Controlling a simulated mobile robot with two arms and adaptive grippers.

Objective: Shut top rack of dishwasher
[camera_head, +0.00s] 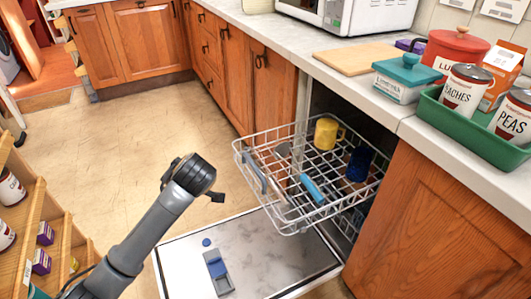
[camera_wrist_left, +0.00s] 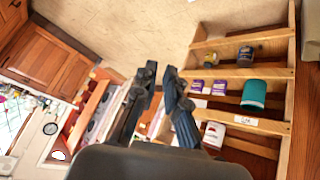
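The dishwasher's top rack (camera_head: 290,228), white wire, is pulled out from under the counter in the head view. It holds a yellow mug (camera_head: 327,133), a dark blue cup (camera_head: 359,164), a light blue item (camera_head: 312,189) and grey items along its left side. The dishwasher door (camera_head: 265,255) is folded down flat below it. My left gripper (camera_head: 216,196) is left of the rack, apart from it. In the left wrist view its two dark fingers (camera_wrist_left: 161,73) have a narrow gap between them, with nothing held. My right gripper is not in view.
The counter (camera_head: 300,50) above holds a cutting board (camera_head: 358,58), canisters and a green tray (camera_head: 470,135). A wooden shelf (camera_head: 38,225) with jars and boxes stands at the left. The floor (camera_head: 140,140) between is clear.

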